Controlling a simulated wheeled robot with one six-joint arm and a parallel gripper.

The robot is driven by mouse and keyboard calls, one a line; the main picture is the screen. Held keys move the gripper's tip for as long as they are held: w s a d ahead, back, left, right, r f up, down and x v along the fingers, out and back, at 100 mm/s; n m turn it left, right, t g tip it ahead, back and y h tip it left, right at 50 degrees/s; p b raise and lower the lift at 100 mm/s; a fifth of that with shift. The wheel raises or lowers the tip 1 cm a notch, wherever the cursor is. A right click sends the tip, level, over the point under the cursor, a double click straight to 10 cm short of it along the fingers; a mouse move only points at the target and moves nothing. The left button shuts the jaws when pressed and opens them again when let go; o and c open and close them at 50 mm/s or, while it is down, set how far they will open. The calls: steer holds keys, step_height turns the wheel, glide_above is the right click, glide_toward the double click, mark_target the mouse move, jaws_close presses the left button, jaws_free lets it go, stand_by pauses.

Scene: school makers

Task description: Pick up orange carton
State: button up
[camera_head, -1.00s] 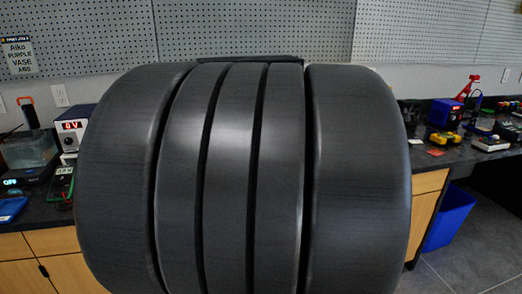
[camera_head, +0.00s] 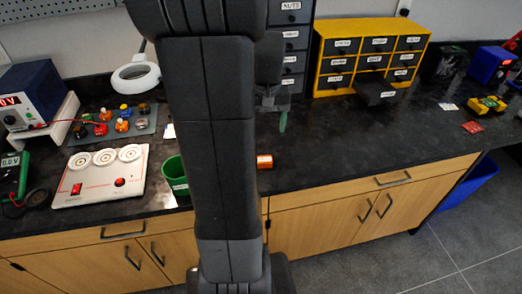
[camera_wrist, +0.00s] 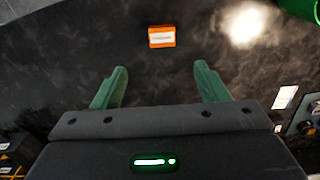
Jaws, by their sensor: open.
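The orange carton (camera_wrist: 162,37) is a small box with a white label. It lies on the black countertop near the top centre of the wrist view. In the head view the orange carton (camera_head: 264,162) shows just right of my arm, near the counter's front edge. My gripper (camera_wrist: 160,82) has two green fingers spread wide apart with nothing between them. The carton is beyond the fingertips, apart from them, and roughly centred between them. In the head view only one green finger of my gripper (camera_head: 282,121) shows; my arm hides the rest.
A green cup (camera_head: 176,178) stands left of the carton, partly behind my arm. A white three-dial panel (camera_head: 100,190) is further left. A yellow drawer cabinet (camera_head: 322,82) with an open drawer stands at the back right. The counter right of the carton is clear.

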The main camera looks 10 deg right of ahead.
glide_above(265, 157)
steer(key=f, duration=0.7)
steer(key=shift+s+f+b, duration=0.1)
steer(key=shift+s+b, duration=0.25)
steer(key=shift+s, duration=0.05)
step_height(265, 157, down, 6)
steer(key=shift+a+r, duration=0.15)
steer(key=shift+r, duration=0.05)
steer(key=c, duration=1.1)
